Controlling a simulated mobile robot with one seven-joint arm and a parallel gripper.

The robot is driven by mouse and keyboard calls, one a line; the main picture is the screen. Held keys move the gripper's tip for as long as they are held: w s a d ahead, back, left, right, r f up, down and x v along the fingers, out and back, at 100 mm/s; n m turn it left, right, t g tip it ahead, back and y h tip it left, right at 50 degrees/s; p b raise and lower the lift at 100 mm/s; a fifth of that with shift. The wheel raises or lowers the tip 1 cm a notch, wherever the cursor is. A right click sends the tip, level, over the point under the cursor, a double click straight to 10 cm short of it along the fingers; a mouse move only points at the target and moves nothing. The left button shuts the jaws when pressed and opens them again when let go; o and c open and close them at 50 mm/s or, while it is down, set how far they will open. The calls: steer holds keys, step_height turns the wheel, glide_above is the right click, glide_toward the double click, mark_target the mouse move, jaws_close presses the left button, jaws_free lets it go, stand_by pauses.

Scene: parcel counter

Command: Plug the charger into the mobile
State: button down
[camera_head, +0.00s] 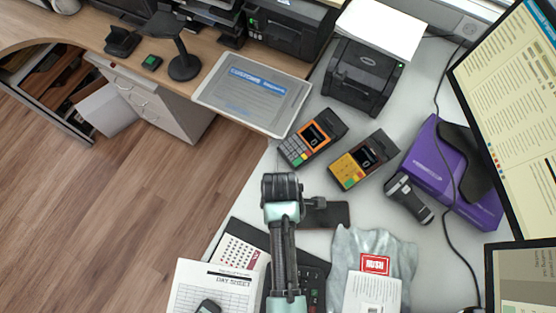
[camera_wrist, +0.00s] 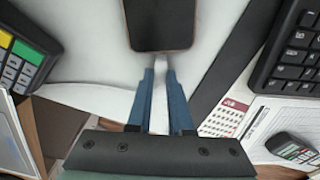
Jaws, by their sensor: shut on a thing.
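The mobile (camera_wrist: 160,24) is a dark slab with a thin reddish rim at the top middle of the wrist view. In the head view it lies flat on the grey counter (camera_head: 338,214), partly hidden by my gripper (camera_head: 318,203). In the wrist view the blue fingers of my gripper (camera_wrist: 160,76) are shut on the charger (camera_wrist: 163,64), a narrow pale piece. Its end points at the near short edge of the mobile, roughly at its middle. The end is at or very close to that edge; I cannot tell whether it is inserted.
Two card terminals (camera_head: 312,138) (camera_head: 362,160) stand behind the mobile. A grey parcel bag (camera_head: 345,250) lies in front of it, with a keyboard (camera_wrist: 290,62) and a day sheet (camera_head: 212,287) nearby. A scanner (camera_head: 408,197) and a purple box (camera_head: 435,165) are at the right.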

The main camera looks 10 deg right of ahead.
steer(key=c, duration=0.8)
jaws_free()
steer(key=shift+o, duration=0.2)
steer(key=shift+r, duration=0.1)
step_height(320, 180, up, 13)
steer(key=p, duration=0.1)
stand_by(0.7)
